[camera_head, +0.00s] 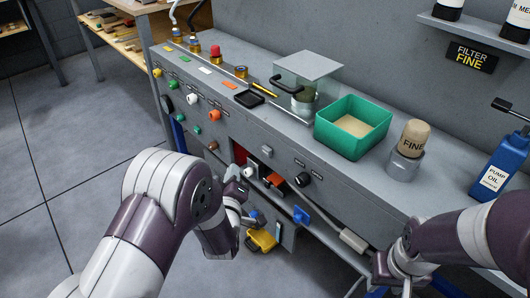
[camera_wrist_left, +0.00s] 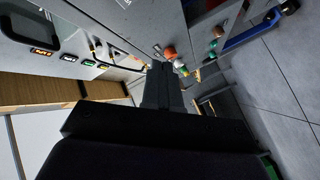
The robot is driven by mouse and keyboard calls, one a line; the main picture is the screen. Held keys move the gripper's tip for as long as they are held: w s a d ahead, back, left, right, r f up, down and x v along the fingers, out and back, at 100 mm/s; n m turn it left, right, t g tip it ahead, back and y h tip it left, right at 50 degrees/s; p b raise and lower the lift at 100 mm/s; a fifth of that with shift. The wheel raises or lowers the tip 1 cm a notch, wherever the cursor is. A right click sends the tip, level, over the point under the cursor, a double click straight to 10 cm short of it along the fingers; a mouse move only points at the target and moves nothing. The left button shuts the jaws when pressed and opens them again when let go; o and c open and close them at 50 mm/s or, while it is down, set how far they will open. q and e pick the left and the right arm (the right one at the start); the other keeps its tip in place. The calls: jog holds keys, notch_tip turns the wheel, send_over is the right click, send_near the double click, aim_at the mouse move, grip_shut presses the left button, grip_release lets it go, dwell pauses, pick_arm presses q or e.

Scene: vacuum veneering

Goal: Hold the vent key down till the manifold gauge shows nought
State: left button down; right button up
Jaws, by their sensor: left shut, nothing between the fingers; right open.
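The grey bench's front panel (camera_head: 225,139) carries several coloured knobs, among them an orange knob (camera_head: 214,115), a white knob (camera_head: 193,98) and a black knob (camera_head: 303,180). I cannot tell which control is the vent key. No readable gauge dial shows; a dark rounded part (camera_head: 167,103) sits at the panel's left. My left gripper (camera_head: 232,181) is in front of the lower panel, partly hidden by my wrist. In the left wrist view its fingers (camera_wrist_left: 163,68) are shut and empty, pointing toward an orange knob (camera_wrist_left: 169,53). My right gripper (camera_head: 380,278), low at the right, is open.
A blue pump oil bottle (camera_head: 499,168) stands at the right. A yellow object (camera_head: 262,240) is low below the panel. The floor at left is clear.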

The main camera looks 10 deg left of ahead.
aim_at(267, 151)
pick_arm(q)
jog(key=w+d+b, duration=0.1)
jog(key=w+d, duration=0.3)
jog(key=w, duration=0.2)
jog(key=shift+d, duration=0.35)
dwell(1.7)
jog(key=shift+w+d+b, duration=0.25)
jog(key=shift+b, duration=0.05)
jog(key=shift+w+d, duration=0.3)
jog(key=shift+w, duration=0.05)
dwell(4.7)
